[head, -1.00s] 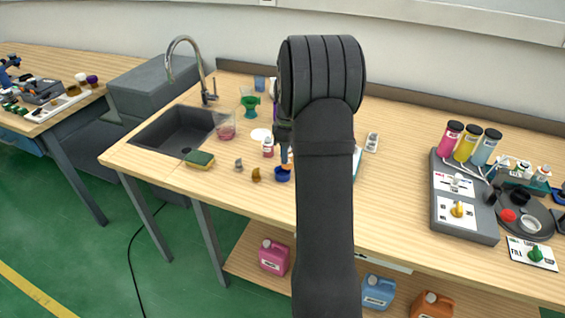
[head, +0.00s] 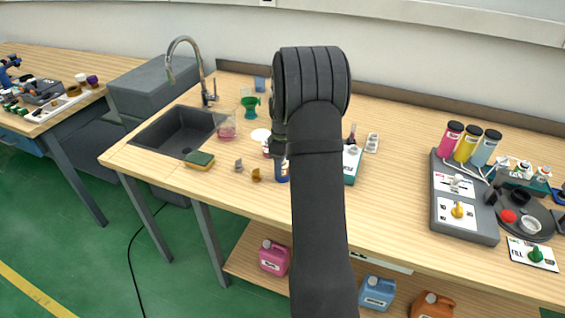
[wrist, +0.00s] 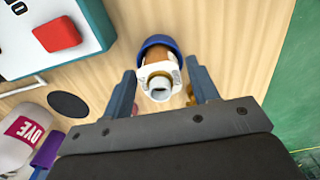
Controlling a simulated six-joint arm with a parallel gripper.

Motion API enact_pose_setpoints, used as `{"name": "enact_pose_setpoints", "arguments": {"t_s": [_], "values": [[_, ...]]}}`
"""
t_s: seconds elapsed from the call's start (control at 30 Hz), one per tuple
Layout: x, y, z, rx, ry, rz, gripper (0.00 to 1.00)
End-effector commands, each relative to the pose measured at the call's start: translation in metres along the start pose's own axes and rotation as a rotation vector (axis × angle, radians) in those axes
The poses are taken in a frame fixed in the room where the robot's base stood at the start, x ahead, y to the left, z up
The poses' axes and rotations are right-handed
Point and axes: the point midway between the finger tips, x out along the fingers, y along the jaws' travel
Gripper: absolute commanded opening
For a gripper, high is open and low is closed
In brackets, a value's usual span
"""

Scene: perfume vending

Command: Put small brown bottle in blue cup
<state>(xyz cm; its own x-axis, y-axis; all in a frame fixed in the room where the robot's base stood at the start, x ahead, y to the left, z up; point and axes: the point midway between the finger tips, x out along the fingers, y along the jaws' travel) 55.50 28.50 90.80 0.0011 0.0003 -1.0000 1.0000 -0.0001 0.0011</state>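In the wrist view the small brown bottle (wrist: 155,78) has a white label and a pale open neck pointing toward the camera. Its far end is inside the blue cup (wrist: 158,43), whose rim shows around it. The cup also shows in the head view (head: 283,178), near the table's front edge. My gripper (wrist: 162,70) has one finger on each side of the bottle, with narrow gaps showing, so it looks open. In the head view my arm hides most of the bottle.
A small brown-yellow piece (head: 256,175) and a grey one stand left of the cup. A sponge (head: 199,160) lies by the sink (head: 180,131). A teal-edged box (head: 352,165) is right of my arm. The table's front edge is close.

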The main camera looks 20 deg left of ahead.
Motion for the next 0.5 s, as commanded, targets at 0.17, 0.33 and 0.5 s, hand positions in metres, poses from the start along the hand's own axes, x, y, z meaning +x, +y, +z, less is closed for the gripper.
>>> {"name": "enact_pose_setpoints", "arguments": {"t_s": [0.17, 0.33, 0.5], "values": [[0.0, 0.0, 0.0, 0.0, 0.0, 0.0, 0.59], [-0.003, 0.0, 0.0, 0.0, 0.0, 0.001, 0.59], [-0.024, 0.001, 0.0, 0.0, 0.002, 0.004, 0.59]]}}
